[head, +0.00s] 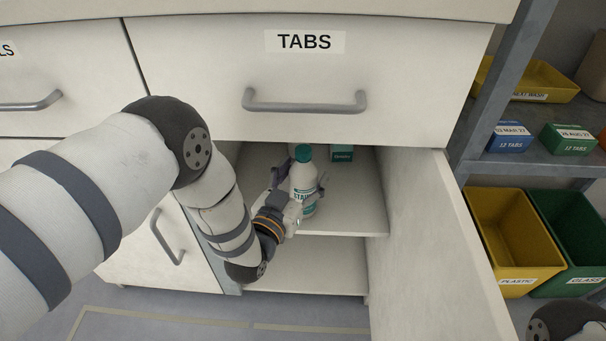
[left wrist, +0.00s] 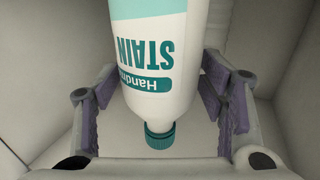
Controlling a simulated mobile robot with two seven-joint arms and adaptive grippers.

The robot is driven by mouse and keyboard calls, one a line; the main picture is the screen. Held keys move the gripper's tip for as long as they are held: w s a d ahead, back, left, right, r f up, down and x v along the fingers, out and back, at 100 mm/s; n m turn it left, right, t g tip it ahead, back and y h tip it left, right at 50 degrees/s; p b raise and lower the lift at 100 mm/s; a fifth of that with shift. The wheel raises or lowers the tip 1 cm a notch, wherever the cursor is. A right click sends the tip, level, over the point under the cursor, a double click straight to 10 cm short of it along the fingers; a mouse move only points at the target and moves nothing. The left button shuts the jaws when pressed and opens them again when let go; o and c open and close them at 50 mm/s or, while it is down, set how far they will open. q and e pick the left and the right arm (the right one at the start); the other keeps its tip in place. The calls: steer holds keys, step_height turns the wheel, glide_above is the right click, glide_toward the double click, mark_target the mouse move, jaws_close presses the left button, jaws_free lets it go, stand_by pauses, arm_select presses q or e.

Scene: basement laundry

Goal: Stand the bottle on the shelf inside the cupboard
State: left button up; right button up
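The bottle (head: 304,188) is white with a teal cap and a teal label reading STAIN. It is upright, cap up, inside the open cupboard, over the front part of the shelf (head: 345,215). I cannot tell whether its base touches the shelf. My left gripper (head: 299,188) reaches in from the left with a finger on each side of the bottle. In the left wrist view the bottle (left wrist: 160,50) appears cap-down and centred, with the purple finger pads (left wrist: 163,85) against its sides. My right gripper is out of view.
A small green box (head: 342,153) stands farther back on the shelf. The open cupboard door (head: 425,240) bounds the right side, and the TABS drawer (head: 310,80) is above. Shelf room is free right of the bottle. Yellow (head: 497,230) and green (head: 575,235) bins stand farther right.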

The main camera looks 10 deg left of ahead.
arm_select(q)
steer(key=shift+s+r, duration=0.15)
steer(key=shift+r, duration=0.1)
steer(key=s+a+p, duration=0.2)
steer(key=s+p, duration=0.1)
steer(key=s, duration=0.8)
steer(key=s+a+f+n+g+y, duration=0.1)
steer(key=s+a+f+g, duration=0.1)
steer(key=s+f+g, duration=0.65)
steer(key=s+a+f+g+y, duration=0.15)
steer(key=s+f+g, duration=0.25)
steer(key=s+f, duration=0.9)
steer(key=s+a+r+g, duration=0.1)
steer(key=s+r+g, duration=0.3)
steer(key=s, duration=0.8)
steer(key=s+a+r+n+g, duration=0.1)
steer(key=s+r+g, duration=0.3)
steer(key=s, duration=0.7)
steer(key=s+a+r+g, duration=0.2)
steer(key=s+r+g, duration=0.2)
steer(key=s, duration=0.8)
steer(key=shift+s+a+r+n+y, duration=0.2)
steer(key=shift+s+r+n+y, duration=0.15)
steer(key=shift+r+y, duration=0.1)
steer(key=shift+g, duration=0.25)
